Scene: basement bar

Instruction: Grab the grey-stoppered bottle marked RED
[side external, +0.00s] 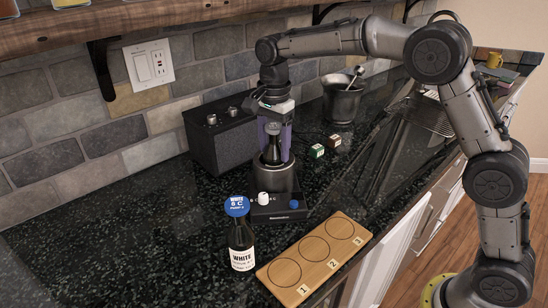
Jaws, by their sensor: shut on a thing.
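A dark bottle (272,147) with a greyish top stands upright between the fingers of my gripper (274,157). My gripper points straight down and is shut on this bottle. The bottle's lower part is hidden by the rim of a metal cylinder (276,181), so I cannot tell how deep it sits in it. No label can be read on it from here. Another dark bottle (241,246), with a blue cap and a label reading WHITE, stands apart in front.
The cylinder stands on a black device (278,213) with a white knob. A wooden board (291,270) with circles 1, 2 and 3 lies in front right. The left counter is clear.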

